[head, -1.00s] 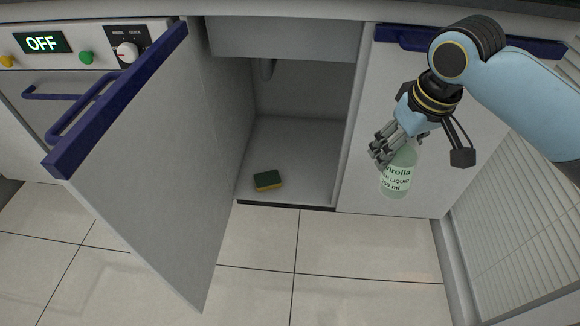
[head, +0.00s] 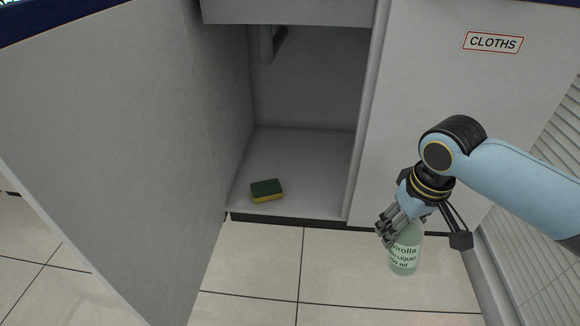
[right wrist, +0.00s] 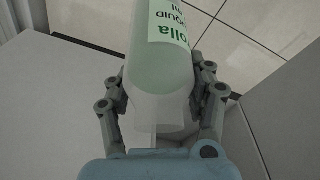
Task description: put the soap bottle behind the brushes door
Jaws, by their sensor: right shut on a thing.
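The soap bottle (head: 405,255) is pale green with a white label, and hangs upright above the floor in the head view. My right gripper (head: 392,232) is shut around its upper part. In the right wrist view the bottle (right wrist: 160,70) lies between both fingers of the gripper (right wrist: 163,95). The bottle is in front of the closed door marked CLOTHS (head: 445,90). An open door (head: 110,130) stands swung out at the left; no label shows on its visible face. The open cupboard (head: 290,165) is between the two doors. My left gripper is not in view.
A green and yellow sponge (head: 267,190) lies on the cupboard floor near its front left. A grey pipe (head: 268,45) comes down at the back. The rest of the cupboard floor is clear. A slatted panel (head: 555,150) stands at the right.

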